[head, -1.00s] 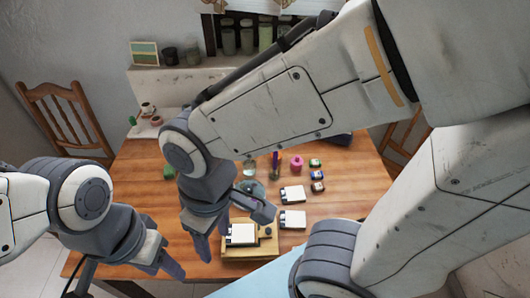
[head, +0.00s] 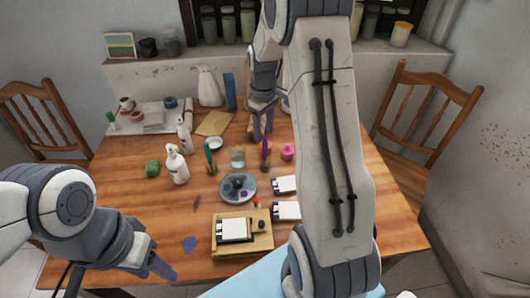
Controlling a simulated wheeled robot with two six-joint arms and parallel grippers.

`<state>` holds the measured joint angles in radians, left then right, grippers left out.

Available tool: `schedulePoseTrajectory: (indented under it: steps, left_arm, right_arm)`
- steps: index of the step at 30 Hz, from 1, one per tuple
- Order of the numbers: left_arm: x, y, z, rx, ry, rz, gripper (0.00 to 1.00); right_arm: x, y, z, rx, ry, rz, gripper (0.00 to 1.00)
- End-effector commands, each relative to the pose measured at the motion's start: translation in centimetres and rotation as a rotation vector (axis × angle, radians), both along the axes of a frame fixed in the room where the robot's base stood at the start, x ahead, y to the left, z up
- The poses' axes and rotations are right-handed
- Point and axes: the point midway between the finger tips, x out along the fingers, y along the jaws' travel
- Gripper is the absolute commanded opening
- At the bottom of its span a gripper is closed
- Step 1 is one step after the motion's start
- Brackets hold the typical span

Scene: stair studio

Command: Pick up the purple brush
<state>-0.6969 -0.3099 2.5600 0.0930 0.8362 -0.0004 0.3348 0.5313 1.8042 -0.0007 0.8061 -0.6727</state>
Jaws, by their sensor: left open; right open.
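The purple brush (head: 265,152) stands upright near the middle of the table (head: 190,218), right of a clear glass. My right gripper (head: 262,130) points down just behind and above it in the picture, its fingers apart with nothing seen between them. I cannot tell whether the fingers touch the brush. My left gripper (head: 158,263) is open and empty over the table's front left.
A green brush (head: 210,158) stands left of the glass (head: 237,158). White bottles (head: 177,166) stand further left. A plate (head: 238,188) and a wooden board (head: 262,241) lie in front. A pink roll (head: 287,152) is close to the right. My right arm hides the table's right part.

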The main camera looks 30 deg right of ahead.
Motion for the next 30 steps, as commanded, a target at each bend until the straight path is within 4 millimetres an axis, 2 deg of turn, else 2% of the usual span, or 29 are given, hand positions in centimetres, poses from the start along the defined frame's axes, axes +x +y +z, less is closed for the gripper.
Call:
schedulePoseTrajectory:
  steps: [3, 8, 16, 20, 26, 29, 30]
  left_arm:
    - [0.0, 0.0, 0.1, 0.000, 0.000, 0.000, 0.50]
    - [0.0, 0.0, 0.2, 0.000, 0.000, 0.000, 0.50]
    - [0.0, 0.0, 0.8, 0.000, 0.000, 0.000, 0.50]
    - [0.0, 0.0, 0.8, 0.000, 0.000, 0.000, 0.50]
    - [0.0, 0.0, 0.8, 0.000, 0.000, 0.000, 0.50]
    - [0.0, 0.0, 0.8, 0.000, 0.000, 0.000, 0.50]
    - [0.0, 0.0, 0.8, 0.000, 0.000, 0.000, 0.50]
  right_arm:
    - [-0.1, 0.0, -1.5, 0.001, 0.003, -0.001, 0.56]
    - [-0.2, 0.0, -2.5, 0.001, 0.003, -0.002, 0.56]
    - [-0.4, -0.3, -6.4, 0.001, 0.003, -0.004, 0.56]
    - [-0.4, -0.3, -7.2, 0.001, 0.000, -0.003, 0.56]
    - [-0.4, -0.2, -7.2, 0.000, -0.001, -0.003, 0.56]
    - [-0.4, -0.2, -7.2, 0.000, 0.000, -0.003, 0.22]
    - [-0.4, -0.2, -7.2, 0.000, 0.000, -0.003, 0.07]
